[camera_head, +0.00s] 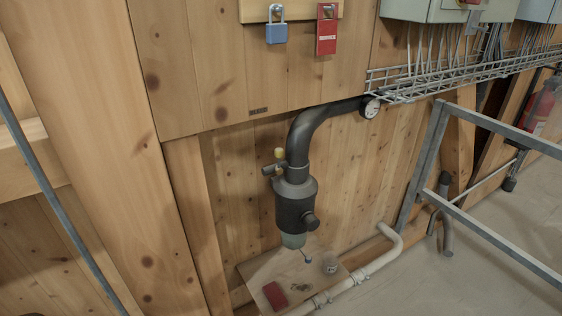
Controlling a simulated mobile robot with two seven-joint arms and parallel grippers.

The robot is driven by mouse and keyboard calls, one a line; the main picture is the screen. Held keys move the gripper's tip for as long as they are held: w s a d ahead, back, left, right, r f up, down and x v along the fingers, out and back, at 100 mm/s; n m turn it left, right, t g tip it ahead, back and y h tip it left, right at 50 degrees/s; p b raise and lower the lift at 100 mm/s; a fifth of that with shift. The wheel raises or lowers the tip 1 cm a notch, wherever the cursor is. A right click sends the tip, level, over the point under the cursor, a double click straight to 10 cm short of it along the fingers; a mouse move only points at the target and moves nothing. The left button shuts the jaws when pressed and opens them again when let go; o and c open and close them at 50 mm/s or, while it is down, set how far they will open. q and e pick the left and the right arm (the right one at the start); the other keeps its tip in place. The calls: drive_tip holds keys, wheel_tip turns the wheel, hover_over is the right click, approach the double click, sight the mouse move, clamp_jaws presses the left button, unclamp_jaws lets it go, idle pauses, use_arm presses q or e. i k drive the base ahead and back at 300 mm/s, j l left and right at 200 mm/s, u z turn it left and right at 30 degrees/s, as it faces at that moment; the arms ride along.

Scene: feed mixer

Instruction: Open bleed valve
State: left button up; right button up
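A dark grey cylindrical unit (294,205) hangs upright against the wooden wall near the picture's middle, under a bent black pipe (305,128). A small fitting with a brass-yellow top (279,154) sits on its upper left side. A round dark knob or stub (311,221) sticks out at its lower right. Neither of my grippers is in view.
A wooden shelf (262,268) below the unit bears a red item (275,296) and a small jar (330,264). A gauge (370,107) is on the pipe's right. A metal railing (480,230) stands at right. Blue (276,33) and red (326,36) lockout items hang above.

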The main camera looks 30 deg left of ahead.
sight(279, 153)
drive_tip(key=u, duration=1.85)
drive_tip(key=i+j, duration=0.15)
drive_tip(key=j, duration=0.15)
drive_tip(key=i+j, duration=0.15)
drive_tip(key=j, duration=0.15)
